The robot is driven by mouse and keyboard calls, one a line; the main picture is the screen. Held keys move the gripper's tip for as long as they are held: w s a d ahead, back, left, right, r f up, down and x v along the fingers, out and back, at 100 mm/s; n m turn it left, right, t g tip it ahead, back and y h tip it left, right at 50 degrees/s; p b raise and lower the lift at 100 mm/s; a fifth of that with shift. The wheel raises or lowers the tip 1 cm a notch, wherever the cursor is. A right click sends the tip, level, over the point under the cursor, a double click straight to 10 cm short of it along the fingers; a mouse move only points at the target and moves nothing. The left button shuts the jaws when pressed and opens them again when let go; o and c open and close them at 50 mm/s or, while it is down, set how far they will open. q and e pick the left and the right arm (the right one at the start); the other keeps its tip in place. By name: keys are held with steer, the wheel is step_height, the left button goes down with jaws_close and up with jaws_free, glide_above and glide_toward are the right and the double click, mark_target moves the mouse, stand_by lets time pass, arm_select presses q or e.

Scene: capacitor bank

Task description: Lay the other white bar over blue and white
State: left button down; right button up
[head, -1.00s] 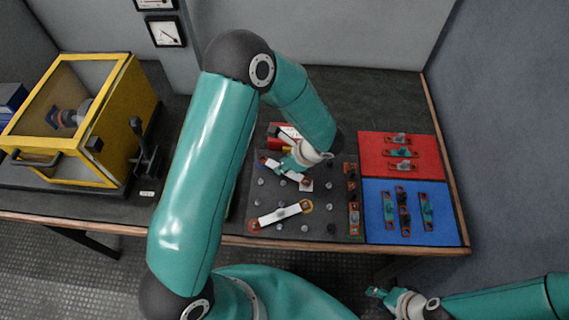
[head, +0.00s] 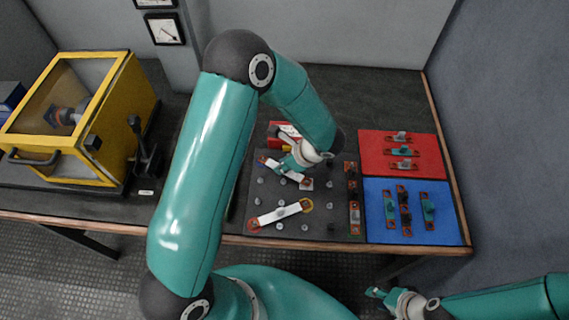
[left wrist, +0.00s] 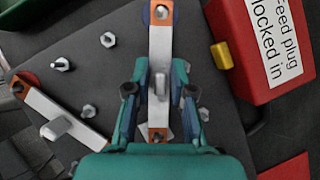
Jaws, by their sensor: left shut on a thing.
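My left gripper (head: 296,166) is shut on a white bar (head: 271,164) with orange ends, over the upper part of the dark stud board (head: 318,222). In the left wrist view the gripper (left wrist: 157,98) has a finger on each side of the white bar (left wrist: 160,45), at its middle knob. The bar's far end lies over a blue ring (left wrist: 161,13). White shows beside its near end, partly hidden by the gripper. A second white bar (head: 280,214) lies between a red ring (head: 254,224) and a yellow ring (head: 306,206). My right gripper (head: 375,293) is low, apart from the bench, its fingers unclear.
A red box (left wrist: 257,45) labelled "Feed plug locked in" stands close to the board. A red mat (head: 369,142) and a blue mat (head: 376,225) at the right hold several small bars. A yellow-framed case (head: 110,137) and a black lever (head: 138,135) stand at the left.

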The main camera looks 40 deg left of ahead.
arm_select(q)
steer(key=shift+f, duration=0.2)
steer(key=c, duration=0.9)
jaws_free()
steer(key=shift+r, duration=0.1)
